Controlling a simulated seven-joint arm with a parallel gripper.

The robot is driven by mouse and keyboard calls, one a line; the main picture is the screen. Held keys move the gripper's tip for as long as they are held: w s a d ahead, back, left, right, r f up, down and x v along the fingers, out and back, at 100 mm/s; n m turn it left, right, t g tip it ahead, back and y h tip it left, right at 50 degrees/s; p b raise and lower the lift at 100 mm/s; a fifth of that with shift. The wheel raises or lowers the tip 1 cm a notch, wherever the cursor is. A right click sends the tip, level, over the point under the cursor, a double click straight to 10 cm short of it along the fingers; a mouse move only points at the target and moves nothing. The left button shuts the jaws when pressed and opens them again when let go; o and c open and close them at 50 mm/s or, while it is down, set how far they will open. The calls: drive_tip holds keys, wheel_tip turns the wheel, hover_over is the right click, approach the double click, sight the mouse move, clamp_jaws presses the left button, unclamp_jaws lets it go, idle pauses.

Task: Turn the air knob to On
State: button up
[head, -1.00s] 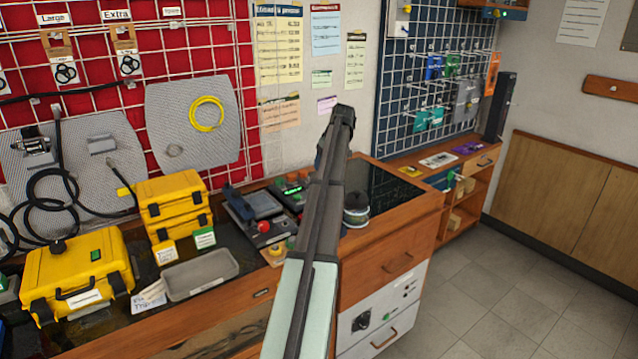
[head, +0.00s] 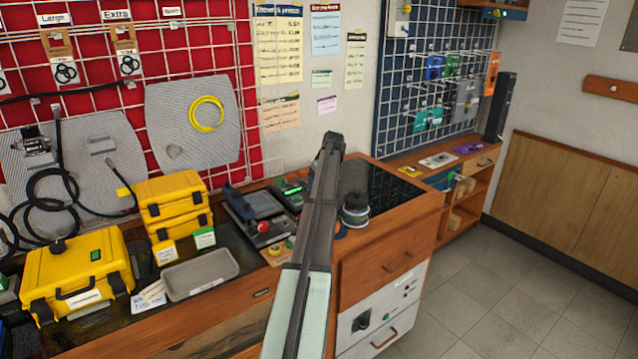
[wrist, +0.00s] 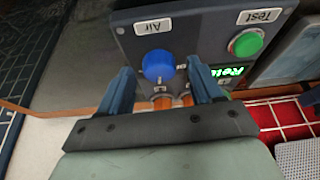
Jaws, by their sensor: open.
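The blue air knob (wrist: 157,66) is on a dark grey control box (wrist: 195,40) in the wrist view, beside a white "Air" label (wrist: 152,25) that appears upside down. My gripper (wrist: 160,68) is open, with one blue-grey finger on each side of the knob as pictured. I cannot tell whether either finger touches it. Any On marking is not readable. In the head view my gripper end (head: 332,142) is above the bench, and my arm hides part of what lies behind it.
The control box also has a green button (wrist: 246,43) with a "Test" label (wrist: 259,16) and a green-lit display (wrist: 228,72). In the head view, yellow cases (head: 78,275), a grey tray (head: 200,274) and a dark round container (head: 355,210) stand on the bench.

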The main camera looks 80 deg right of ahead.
drive_tip(key=shift+c, duration=0.4)
drive_tip(key=c, duration=1)
drive_tip(key=m+g, duration=0.1)
drive_tip(key=m, duration=0.2)
drive_tip(key=shift+w+a+m+h, duration=0.1)
drive_tip(key=shift+a+m+h, duration=0.05)
drive_tip(key=shift+m+h, duration=0.2)
drive_tip(key=shift+m+g+h, duration=0.35)
drive_tip(key=shift+m+g, duration=0.35)
drive_tip(key=shift+m, duration=1.05)
